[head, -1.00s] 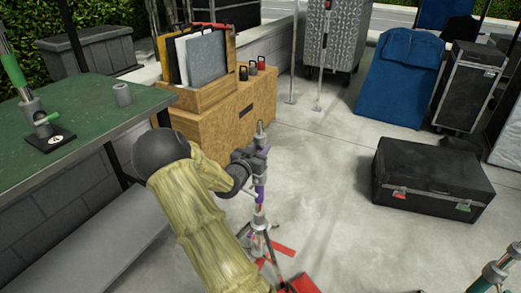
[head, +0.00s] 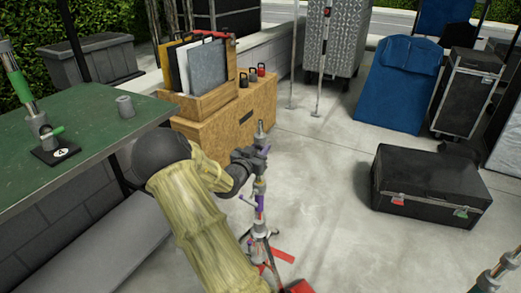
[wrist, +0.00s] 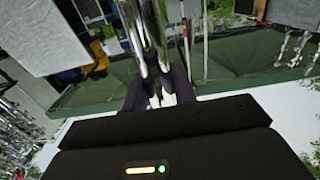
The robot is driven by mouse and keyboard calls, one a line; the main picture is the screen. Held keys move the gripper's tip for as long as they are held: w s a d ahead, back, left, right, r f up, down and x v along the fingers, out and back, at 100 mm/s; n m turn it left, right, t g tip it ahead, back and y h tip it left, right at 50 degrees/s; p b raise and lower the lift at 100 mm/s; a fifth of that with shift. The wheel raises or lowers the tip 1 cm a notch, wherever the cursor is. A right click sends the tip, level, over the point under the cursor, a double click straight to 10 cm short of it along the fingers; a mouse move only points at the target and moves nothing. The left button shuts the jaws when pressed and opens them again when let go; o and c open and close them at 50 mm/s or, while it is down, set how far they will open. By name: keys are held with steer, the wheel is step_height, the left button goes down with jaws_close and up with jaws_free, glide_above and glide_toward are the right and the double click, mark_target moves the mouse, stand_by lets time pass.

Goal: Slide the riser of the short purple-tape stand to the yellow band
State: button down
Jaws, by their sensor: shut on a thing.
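The short stand with purple tape (head: 260,202) stands upright on the concrete, right of my forearm. Its riser (head: 260,130) is a grey tube with its top end clear. My gripper (head: 252,160) is shut on the upper part of the stand, at the riser, below its top. A yellowish patch (head: 259,186) shows on the stand just under my gripper; I cannot tell surely that it is the yellow band. In the wrist view, chrome tube (wrist: 155,45) runs up from between my dark fingers (wrist: 163,90). My forearm covers part of the stand's left side.
A green-topped bench (head: 90,130) with another stand part is at left. A wooden crate (head: 205,130) with upright boards stands behind the stand. A black case (head: 430,187) lies at right. Red pieces (head: 280,254) lie near the stand's feet. Floor between stand and case is clear.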

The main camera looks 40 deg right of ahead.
steer(key=shift+d+r, duration=0.1)
steer(key=shift+r, duration=0.25)
steer(key=c, duration=0.9)
jaws_free()
steer(key=p+v, duration=0.3)
steer(key=v, duration=1.4)
steer(key=shift+s+a+f, duration=0.1)
steer(key=shift+s+a, duration=0.05)
steer(key=shift+a, duration=0.1)
steer(key=shift+f, duration=0.1)
